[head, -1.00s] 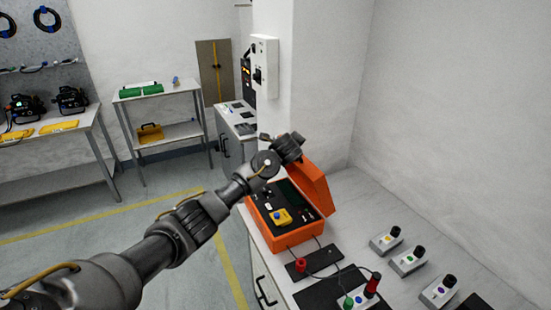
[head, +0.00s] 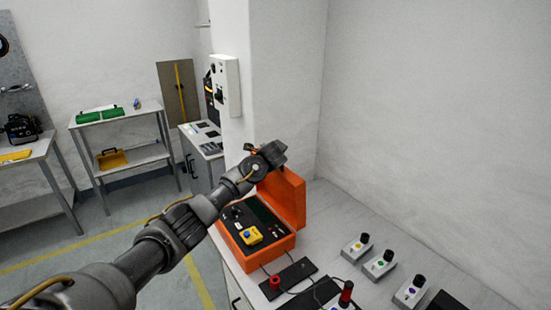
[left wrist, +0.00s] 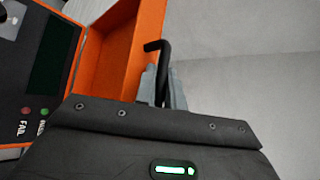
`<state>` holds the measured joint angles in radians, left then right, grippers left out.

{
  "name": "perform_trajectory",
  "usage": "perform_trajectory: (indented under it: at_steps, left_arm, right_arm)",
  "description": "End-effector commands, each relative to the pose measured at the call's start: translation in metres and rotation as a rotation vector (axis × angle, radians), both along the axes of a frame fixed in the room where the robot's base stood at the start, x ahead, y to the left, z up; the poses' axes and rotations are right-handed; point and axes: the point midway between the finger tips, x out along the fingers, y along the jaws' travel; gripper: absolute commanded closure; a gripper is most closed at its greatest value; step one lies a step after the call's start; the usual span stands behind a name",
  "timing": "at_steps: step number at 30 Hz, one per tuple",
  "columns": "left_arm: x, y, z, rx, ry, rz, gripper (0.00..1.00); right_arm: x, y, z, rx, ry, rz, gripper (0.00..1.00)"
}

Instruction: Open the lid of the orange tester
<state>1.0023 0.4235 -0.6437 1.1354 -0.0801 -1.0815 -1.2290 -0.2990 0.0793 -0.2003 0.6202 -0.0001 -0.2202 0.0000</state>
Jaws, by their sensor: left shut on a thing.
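The orange tester (head: 262,262) stands on the grey bench at lower centre in the head view. Its lid (head: 291,198) is raised and stands steeply at the back right side of the case. The open case shows a dark panel with a yellow block (head: 250,235). My left gripper (head: 277,163) is at the lid's top edge. In the left wrist view its grey fingers (left wrist: 164,88) are shut on the black handle (left wrist: 158,47) beside the orange lid (left wrist: 128,42). The gripper's dark body hides part of the case. My right gripper is in neither view.
Several small boxes with black knobs (head: 379,262) stand on the bench (head: 335,215) right of the tester. Dark mats and a red plug (head: 346,290) lie in front. A white pillar (head: 285,80) with a wall box (head: 224,85) rises behind the lid.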

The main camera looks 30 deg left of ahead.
Motion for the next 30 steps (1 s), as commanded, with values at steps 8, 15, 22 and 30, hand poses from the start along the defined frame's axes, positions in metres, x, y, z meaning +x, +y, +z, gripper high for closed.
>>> perform_trajectory:
  at_steps: [8,15,22,30]
  left_arm:
    - [0.001,-0.001,0.002,-0.002,-0.003,0.001,0.68]
    - [0.0,-0.001,-0.001,0.0,0.002,-0.001,0.67]
    - [-0.005,-0.005,0.0,0.0,0.003,-0.004,0.67]
    - [-0.039,-0.019,0.022,-0.002,-0.005,-0.005,0.67]
  right_arm:
    - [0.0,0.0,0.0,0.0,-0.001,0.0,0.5]
    - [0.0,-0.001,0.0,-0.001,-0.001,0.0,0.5]
    - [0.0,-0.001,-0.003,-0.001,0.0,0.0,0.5]
    - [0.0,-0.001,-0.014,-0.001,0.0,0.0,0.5]
